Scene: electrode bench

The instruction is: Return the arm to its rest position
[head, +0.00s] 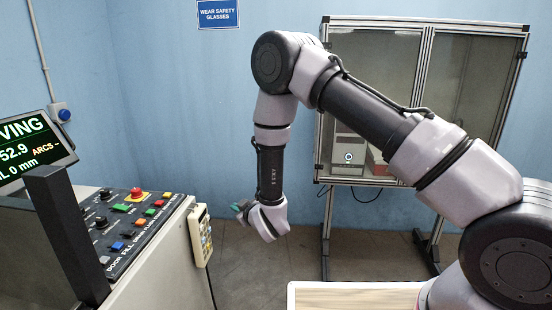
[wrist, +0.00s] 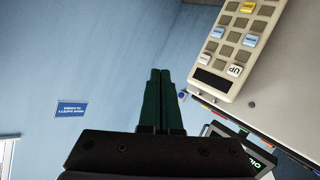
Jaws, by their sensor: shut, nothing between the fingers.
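My gripper (wrist: 160,100) shows in the wrist view as two dark green fingers pressed together, with nothing between them. In the head view my gripper (head: 238,207) is small and partly turned away, at the end of my bent arm. It hangs in the air to the right of the control panel and the beige keypad pendant (head: 201,236). In the wrist view the pendant (wrist: 238,45) is at the upper right, apart from the fingers.
The machine's control panel (head: 130,225) with coloured buttons and a tilted display (head: 30,150) stand at the left. A glass-fronted cabinet (head: 345,175) stands behind my arm. A light wooden table top (head: 350,297) is at the bottom. Open floor lies between panel and cabinet.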

